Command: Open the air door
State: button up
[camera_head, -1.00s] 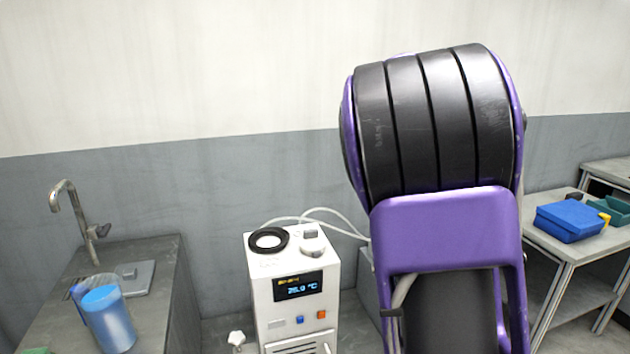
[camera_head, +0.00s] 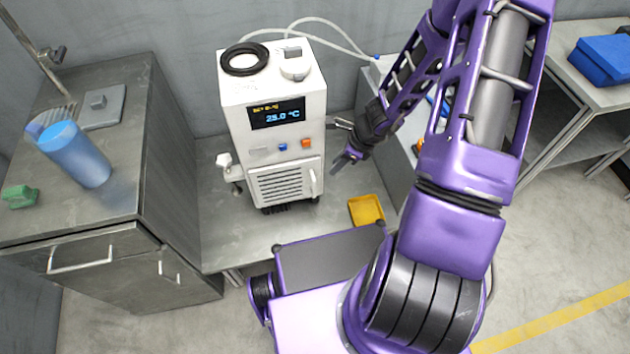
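The white chiller unit (camera_head: 235,96) stands on the low grey bench, with a lit display reading about 25 °C. The air door (camera_head: 283,185) is the slotted panel low on its front, with a white upright handle (camera_head: 313,183) at its right side. The door looks shut. My gripper (camera_head: 341,142) is to the right of the unit, above and right of the handle. Its two fingers are spread apart with nothing seen between them. It appears apart from the handle.
A yellow tray (camera_head: 366,210) lies on the bench right of the unit. A white valve-like fitting (camera_head: 229,165) is at the unit's left. A grey counter (camera_head: 125,190) with a blue cup (camera_head: 75,155) stands left. Hoses (camera_head: 335,32) run behind to the right.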

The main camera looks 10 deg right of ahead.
aim_at(314, 196)
jog(key=b+x, duration=0.5)
jog(key=x, duration=1.2)
jog(key=shift+f, duration=0.1)
jog(key=shift+s, duration=0.1)
grip_shut()
jog(key=shift+d, duration=0.1)
dwell(0.6)
